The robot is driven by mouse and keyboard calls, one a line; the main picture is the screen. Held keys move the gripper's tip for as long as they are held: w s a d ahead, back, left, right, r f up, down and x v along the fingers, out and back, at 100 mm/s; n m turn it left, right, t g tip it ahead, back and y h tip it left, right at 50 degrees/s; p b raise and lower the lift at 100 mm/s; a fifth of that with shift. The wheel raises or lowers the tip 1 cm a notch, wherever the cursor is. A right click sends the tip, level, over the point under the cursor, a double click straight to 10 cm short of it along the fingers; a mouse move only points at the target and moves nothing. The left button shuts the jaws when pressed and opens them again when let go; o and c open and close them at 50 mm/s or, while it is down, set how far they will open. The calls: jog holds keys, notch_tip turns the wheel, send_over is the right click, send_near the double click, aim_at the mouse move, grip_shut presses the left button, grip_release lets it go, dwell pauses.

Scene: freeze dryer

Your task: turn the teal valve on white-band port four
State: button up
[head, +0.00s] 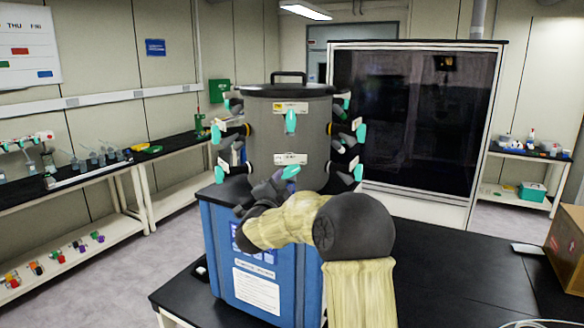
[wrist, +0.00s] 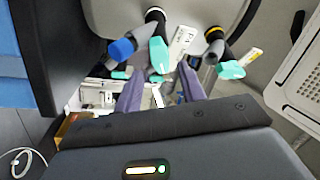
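The grey drum (head: 262,140) carries teal valves on short black ports around its side. The lower front teal valve (head: 291,172) sits under a white label (head: 290,158), and my gripper (head: 266,187) is just left of and below it. In the wrist view, a teal valve (wrist: 158,54) hangs from a black port with a pale ring (wrist: 155,14). My gripper (wrist: 161,84) is open there, its two purple-grey fingers apart. The valve lies just beyond the fingertips, about between them; I cannot tell whether they touch. The number four is not readable.
The upper front teal valve (head: 291,122) is above. The blue base cabinet (head: 225,240) stands on a black table (head: 430,262).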

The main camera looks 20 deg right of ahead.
aim_at(289, 173)
jog(key=p+x, duration=0.2)
jog(key=x, duration=0.3)
jog(key=shift+a, duration=0.1)
jog(key=shift+c, duration=0.2)
grip_shut()
